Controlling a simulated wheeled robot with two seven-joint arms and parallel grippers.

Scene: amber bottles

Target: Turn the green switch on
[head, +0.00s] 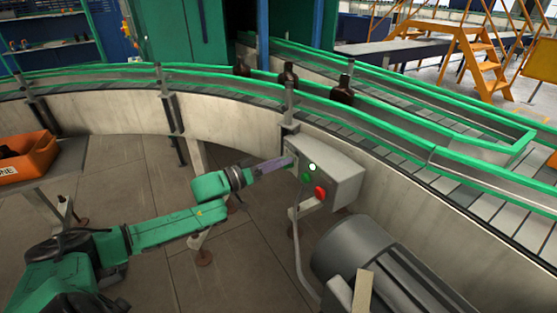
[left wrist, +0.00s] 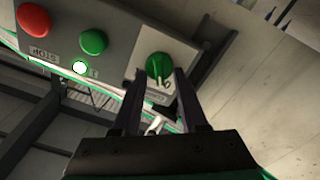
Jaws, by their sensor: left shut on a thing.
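The green switch (left wrist: 158,66) is a round rotary knob on a pale plate at one end of the grey control box (head: 343,178). My left gripper (head: 289,162) reaches the box's left end in the head view and covers the switch there. In the left wrist view the two dark fingers of my left gripper (left wrist: 160,78) are on either side of the knob, shut on it. Marks show on the plate beside the knob, too small to read surely. My right gripper is not in view.
The box also bears a green button (left wrist: 93,41), a red stop button (left wrist: 34,19) and a lit white lamp (left wrist: 80,67). A conveyor with green rails (head: 220,67) curves behind, carrying dark bottles (head: 343,92). A grey motor (head: 370,255) stands below the box. An orange crate (head: 38,150) is at left.

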